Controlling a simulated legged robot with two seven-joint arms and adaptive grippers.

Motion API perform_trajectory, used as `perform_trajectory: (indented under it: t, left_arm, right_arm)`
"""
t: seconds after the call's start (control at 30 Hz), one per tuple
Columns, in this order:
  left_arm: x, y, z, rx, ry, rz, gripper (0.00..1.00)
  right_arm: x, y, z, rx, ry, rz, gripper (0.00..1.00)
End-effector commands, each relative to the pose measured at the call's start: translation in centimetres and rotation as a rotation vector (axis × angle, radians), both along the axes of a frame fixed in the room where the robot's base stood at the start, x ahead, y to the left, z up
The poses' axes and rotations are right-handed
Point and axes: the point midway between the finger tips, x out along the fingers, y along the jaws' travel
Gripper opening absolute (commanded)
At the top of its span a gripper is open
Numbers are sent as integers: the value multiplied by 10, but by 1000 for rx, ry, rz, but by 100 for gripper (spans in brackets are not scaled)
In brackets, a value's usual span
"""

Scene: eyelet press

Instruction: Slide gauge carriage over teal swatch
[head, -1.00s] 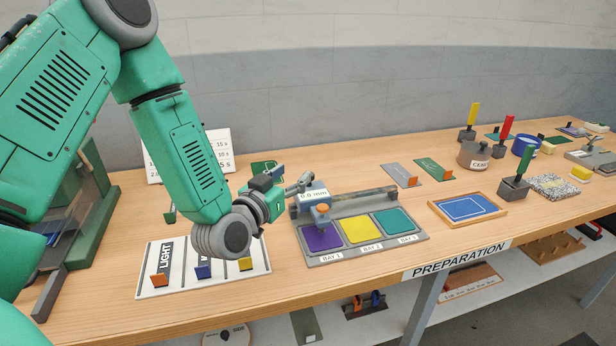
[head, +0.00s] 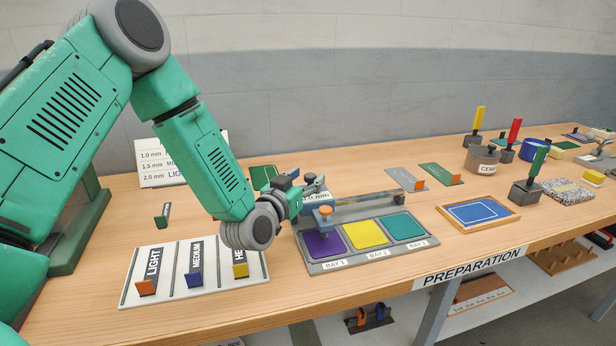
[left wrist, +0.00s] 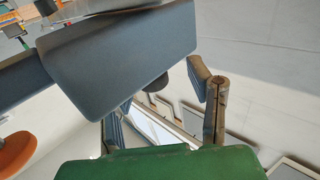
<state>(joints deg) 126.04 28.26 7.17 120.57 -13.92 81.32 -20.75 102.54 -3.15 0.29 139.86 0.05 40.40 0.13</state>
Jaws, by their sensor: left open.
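The gauge carriage (head: 322,198), a blue-grey block with a partly hidden mm label and an orange knob (head: 325,211), sits on the rail at the left end of the bay plate (head: 313,266), by the purple swatch (head: 323,244). The yellow swatch (head: 365,234) is in the middle bay and the teal swatch (head: 405,226) in the right bay. My left gripper (head: 309,182) is open at the carriage's back left, partly covering it. In the left wrist view the carriage (left wrist: 100,60) looms close beside the fingers (left wrist: 160,105); contact cannot be told. My right gripper is not in view.
A white board (head: 190,273) with LIGHT, MEDIUM and partly hidden third lanes lies left of the bay plate. A blue framed tray (head: 478,213) lies to the right. The rail (head: 370,198) runs clear rightward behind the swatches.

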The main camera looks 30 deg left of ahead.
Motion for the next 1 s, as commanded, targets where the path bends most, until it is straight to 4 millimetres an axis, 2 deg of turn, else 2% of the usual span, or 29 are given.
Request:
perform_trajectory:
  t: [0.13, 0.37, 0.4, 0.47, 0.5, 0.53, 0.83, 1.0]
  left_arm:
    - [9, -1, 1, 2, 0, 0, 46]
    - [10, 2, -1, -2, 1, -1, 46]
    - [10, 2, -1, -2, 1, 0, 43]
    - [10, 2, -1, -2, 1, 0, 22]
    - [10, 2, -1, -2, 1, 0, 7]
    - [10, 2, -1, -2, 1, -1, 0]
    - [14, -1, -3, -1, 4, 1, 0]
    - [36, -20, -3, 1, 1, -2, 0]
  right_arm:
    - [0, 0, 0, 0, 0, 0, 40]
    - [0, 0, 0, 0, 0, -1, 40]
    - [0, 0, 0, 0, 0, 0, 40]
    - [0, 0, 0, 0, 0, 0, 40]
    - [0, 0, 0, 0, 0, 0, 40]
    - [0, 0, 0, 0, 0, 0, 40]
    - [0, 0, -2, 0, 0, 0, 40]
    - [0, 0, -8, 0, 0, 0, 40]
